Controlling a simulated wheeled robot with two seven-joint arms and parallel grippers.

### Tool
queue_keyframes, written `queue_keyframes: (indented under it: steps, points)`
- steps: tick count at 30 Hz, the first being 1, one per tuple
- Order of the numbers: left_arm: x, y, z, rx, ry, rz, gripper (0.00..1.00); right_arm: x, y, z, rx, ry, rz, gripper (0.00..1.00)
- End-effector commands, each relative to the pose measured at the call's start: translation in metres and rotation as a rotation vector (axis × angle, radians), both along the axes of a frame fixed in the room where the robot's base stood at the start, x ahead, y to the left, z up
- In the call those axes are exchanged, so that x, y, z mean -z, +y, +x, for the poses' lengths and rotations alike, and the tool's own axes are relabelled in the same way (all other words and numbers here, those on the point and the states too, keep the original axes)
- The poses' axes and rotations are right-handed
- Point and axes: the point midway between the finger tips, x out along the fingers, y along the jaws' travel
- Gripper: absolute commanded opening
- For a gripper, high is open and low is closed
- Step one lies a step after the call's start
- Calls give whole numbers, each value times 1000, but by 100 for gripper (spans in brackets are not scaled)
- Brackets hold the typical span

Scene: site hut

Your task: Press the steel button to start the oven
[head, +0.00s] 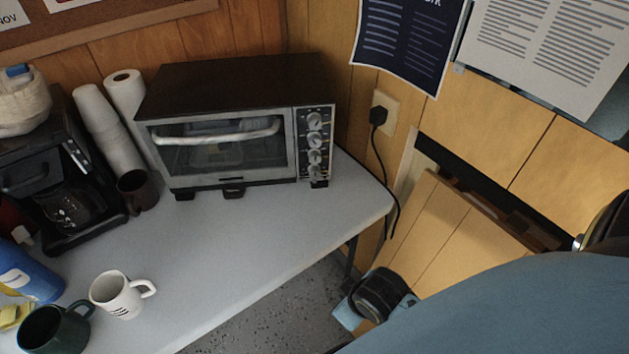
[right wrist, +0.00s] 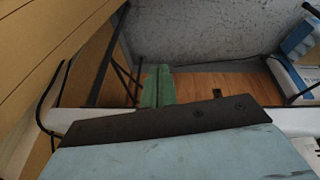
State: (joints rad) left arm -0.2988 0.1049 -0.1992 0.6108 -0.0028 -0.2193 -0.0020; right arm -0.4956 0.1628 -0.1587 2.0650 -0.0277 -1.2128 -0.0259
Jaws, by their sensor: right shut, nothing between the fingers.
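The toaster oven (head: 235,125) stands on the grey table against the wood wall in the head view. It has a dark top, a closed glass door with a pale handle (head: 215,133), and a control panel (head: 327,140) on its right side. Several round silvery controls run down that panel. I cannot tell a steel button apart from the knobs at this size. My right gripper (right wrist: 157,87) shows in the right wrist view as two green fingers, shut and empty, away from the oven. The oven is not visible in that view. My left gripper is in neither view.
A white mug (head: 120,295) and green mug (head: 52,330) are nearer. The table (head: 240,240) is clear before the oven. A black cord (head: 381,160) hangs at right.

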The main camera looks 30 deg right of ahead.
Motion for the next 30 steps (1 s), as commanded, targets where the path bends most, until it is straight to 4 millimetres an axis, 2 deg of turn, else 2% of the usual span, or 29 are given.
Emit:
queue_keyframes:
  steps: [1,5,9,17,24,30]
  points:
    - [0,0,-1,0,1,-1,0,-14,0,2,-5,-17,-2,0]
    - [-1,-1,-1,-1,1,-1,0,-47,-1,11,-34,-69,-22,0]
    - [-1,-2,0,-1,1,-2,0,-72,-8,38,-139,-198,-98,0]
    - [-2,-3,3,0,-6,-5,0,-75,-18,91,-364,-417,-250,0]
    - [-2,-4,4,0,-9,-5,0,-68,-32,140,-659,-631,-428,0]
    - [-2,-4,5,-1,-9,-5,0,-63,-46,164,-915,-772,-552,0]
